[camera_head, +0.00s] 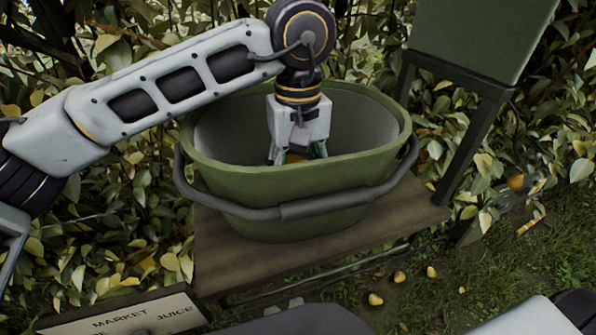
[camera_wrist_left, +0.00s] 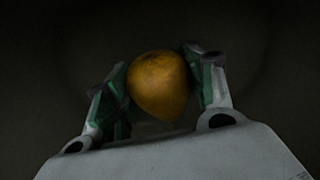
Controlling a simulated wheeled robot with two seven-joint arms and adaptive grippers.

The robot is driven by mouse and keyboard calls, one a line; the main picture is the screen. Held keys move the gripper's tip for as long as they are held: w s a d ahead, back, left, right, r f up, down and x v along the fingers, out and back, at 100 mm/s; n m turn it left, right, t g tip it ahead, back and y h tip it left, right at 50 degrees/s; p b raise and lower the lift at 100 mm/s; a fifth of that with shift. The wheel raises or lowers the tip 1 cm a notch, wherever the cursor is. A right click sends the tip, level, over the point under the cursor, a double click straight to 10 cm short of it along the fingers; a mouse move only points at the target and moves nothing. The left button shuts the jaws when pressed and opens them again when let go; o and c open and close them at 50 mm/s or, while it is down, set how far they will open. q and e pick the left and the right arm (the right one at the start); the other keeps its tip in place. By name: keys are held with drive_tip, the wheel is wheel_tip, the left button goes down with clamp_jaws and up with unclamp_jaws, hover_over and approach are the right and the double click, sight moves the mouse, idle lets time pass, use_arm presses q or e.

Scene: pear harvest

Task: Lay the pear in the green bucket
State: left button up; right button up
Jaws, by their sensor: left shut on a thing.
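The green bucket (camera_head: 295,176) stands upright on a wooden stand, its grey handle (camera_head: 318,208) hanging across the front. My left arm comes in from the left, and my left gripper (camera_head: 298,158) points down inside the bucket's mouth. The left wrist view shows the gripper (camera_wrist_left: 160,88) shut on an orange-yellow pear (camera_wrist_left: 158,82), one green-padded finger on each side. In the head view only a sliver of the pear shows between the fingers. The bucket's front wall hides the fingertips and the bucket floor, so I cannot tell whether the pear touches it. My right gripper is not in view.
The wooden stand (camera_head: 225,250) has bare room around the bucket. A green box on legs (camera_head: 480,35) stands at the back right. Several small yellow pears (camera_head: 375,299) lie on the grass. A "MARKET" and "JUICE" sign (camera_head: 125,318) is at the lower left. Leafy bushes close the back.

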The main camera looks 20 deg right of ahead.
use_arm(q)
drive_tip(key=shift+f+b, duration=0.3)
drive_tip(key=shift+f, duration=0.1)
idle(0.7)
drive_tip(key=o, duration=1.2)
drive_tip(key=shift+r, duration=6)
drive_tip(key=shift+r, duration=0.15)
wheel_tip(320, 180, up, 21)
drive_tip(key=p, duration=2.1)
drive_tip(key=shift+r+p, duration=0.45)
drive_tip(key=shift+p, duration=0.1)
